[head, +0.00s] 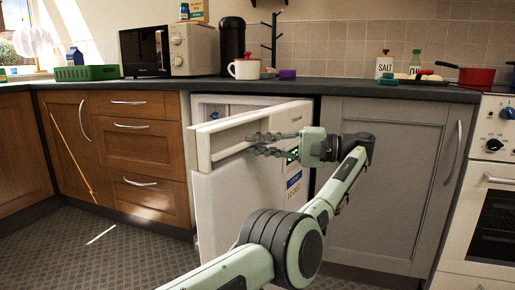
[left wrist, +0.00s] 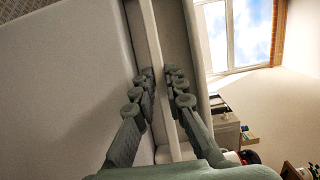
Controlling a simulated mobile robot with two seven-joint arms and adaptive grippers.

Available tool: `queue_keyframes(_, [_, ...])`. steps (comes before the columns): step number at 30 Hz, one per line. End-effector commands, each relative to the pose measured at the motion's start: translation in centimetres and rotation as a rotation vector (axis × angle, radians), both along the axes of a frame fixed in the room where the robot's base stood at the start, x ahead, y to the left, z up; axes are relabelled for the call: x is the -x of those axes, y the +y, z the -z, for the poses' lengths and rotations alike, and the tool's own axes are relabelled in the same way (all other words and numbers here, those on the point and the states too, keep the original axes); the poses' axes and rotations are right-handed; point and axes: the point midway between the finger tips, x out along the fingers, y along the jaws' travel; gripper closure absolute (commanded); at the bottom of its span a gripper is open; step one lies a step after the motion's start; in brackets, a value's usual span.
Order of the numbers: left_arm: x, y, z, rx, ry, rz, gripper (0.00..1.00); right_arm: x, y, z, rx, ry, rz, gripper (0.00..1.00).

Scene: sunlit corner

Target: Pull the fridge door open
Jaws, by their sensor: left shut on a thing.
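The white fridge door (head: 240,196) stands partly open, swung out from under the worktop. A gap above it shows the pale fridge interior (head: 250,103). My left gripper (head: 252,144) reaches in from the right side of the door, near its top, with its fingers at the pale handle strip (head: 203,150). In the left wrist view the left gripper (left wrist: 160,73) has a finger on each side of a thin pale strip and is shut on it. The fingers partly hide the strip. My right gripper is not in view.
Brown drawers (head: 145,150) stand left of the fridge and a grey cupboard (head: 395,190) right of it. A white oven (head: 485,205) is at the far right. A microwave (head: 165,50) and a mug (head: 244,68) stand on the worktop. The floor (head: 110,250) at left is clear.

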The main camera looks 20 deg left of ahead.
Motion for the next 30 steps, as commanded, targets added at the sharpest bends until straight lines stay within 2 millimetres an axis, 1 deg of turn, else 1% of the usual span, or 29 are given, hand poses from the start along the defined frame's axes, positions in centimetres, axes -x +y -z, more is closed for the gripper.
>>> queue_keyframes(12, [-0.1,0.0,0.0,-0.001,0.000,0.001,1.00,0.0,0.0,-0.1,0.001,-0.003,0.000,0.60])
queue_keyframes(13, [-0.1,0.0,0.0,-0.001,0.000,0.001,0.85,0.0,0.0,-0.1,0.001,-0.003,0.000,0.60])
queue_keyframes(17, [0.0,0.0,0.0,-0.001,0.000,0.000,0.69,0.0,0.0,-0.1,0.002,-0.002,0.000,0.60])
queue_keyframes(18, [0.0,0.0,0.0,-0.001,0.000,0.000,0.67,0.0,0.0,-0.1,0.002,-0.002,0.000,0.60])
queue_keyframes(26, [0.0,0.0,-0.1,-0.001,0.000,-0.001,0.67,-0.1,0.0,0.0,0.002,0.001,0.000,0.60])
queue_keyframes(29, [0.0,0.0,-0.8,0.000,-0.003,-0.001,0.67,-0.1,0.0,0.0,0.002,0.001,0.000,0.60])
queue_keyframes(30, [0.0,0.0,-1.3,0.000,-0.003,-0.001,0.67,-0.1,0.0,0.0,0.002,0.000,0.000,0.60])
